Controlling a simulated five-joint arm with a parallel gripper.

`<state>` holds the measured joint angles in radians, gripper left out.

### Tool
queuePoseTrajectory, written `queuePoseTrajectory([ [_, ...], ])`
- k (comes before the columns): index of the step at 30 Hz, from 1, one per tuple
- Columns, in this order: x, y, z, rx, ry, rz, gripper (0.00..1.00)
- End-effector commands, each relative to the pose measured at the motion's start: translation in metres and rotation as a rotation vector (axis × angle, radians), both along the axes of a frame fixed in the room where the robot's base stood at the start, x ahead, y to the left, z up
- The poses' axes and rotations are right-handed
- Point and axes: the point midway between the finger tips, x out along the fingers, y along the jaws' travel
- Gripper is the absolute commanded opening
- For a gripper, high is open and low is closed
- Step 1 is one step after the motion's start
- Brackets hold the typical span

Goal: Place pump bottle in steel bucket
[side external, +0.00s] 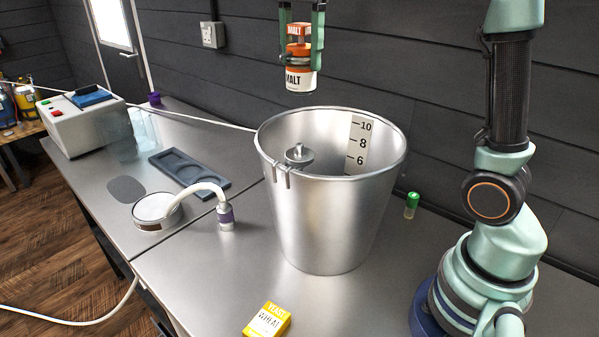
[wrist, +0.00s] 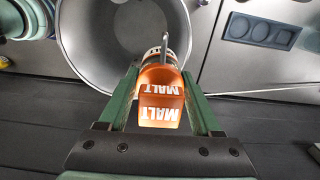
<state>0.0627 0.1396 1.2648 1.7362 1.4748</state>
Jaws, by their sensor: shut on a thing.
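The pump bottle (side external: 300,80) has a white and orange body labelled MALT, a grey band and an orange top. It hangs upright above the far rim of the steel bucket (side external: 325,225), clear of it. My gripper (side external: 301,62) is shut on it, with a green finger on each side. In the wrist view the bottle's orange MALT top (wrist: 160,95) is between the fingers and hides part of the bucket (wrist: 95,50). The bucket stands upright on the bench, with a level scale inside and a metal fitting (side external: 299,155) at its near left wall.
A yellow yeast box (side external: 267,320) lies in front of the bucket; a green-capped vial (side external: 411,205) stands to its right.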

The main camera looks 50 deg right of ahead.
Motion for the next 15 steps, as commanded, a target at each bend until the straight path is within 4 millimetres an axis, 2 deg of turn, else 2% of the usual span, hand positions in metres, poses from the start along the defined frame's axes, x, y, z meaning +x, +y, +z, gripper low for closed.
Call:
queuePoseTrajectory([
  [3,-0.020,-0.021,-0.004,-0.001,-0.004,-0.019,0.00],
  [9,-0.047,-0.043,-0.014,-0.001,-0.003,-0.039,0.00],
  [15,-0.046,-0.042,-0.054,0.001,0.003,-0.034,0.00],
])
